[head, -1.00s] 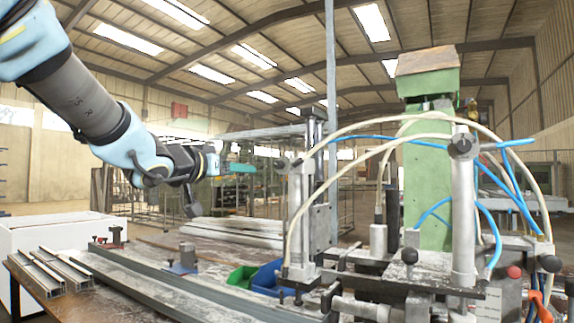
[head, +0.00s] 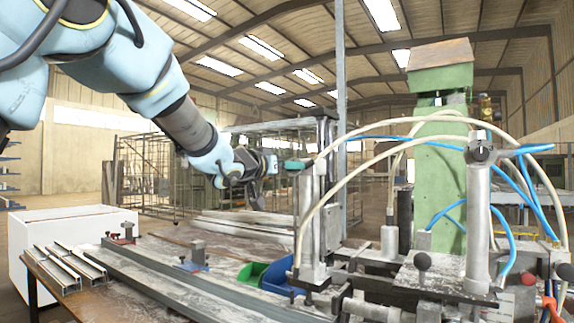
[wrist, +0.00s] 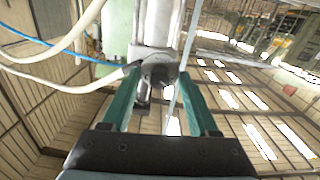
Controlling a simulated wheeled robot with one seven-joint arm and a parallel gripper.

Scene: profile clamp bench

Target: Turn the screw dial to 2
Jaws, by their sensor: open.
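A dark round knob (wrist: 158,72) on a grey cylinder shows beyond the gap between the fingertips. I cannot tell for certain that these are the same part. No numbers are readable.
White hoses (head: 385,165) and blue hoses (head: 510,245) arch around the clamps. A green column (head: 440,165) stands behind. Metal profiles (head: 190,285), a green bin (head: 250,273) and a blue bin (head: 280,275) lie on the bench. Open air surrounds my gripper on its left.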

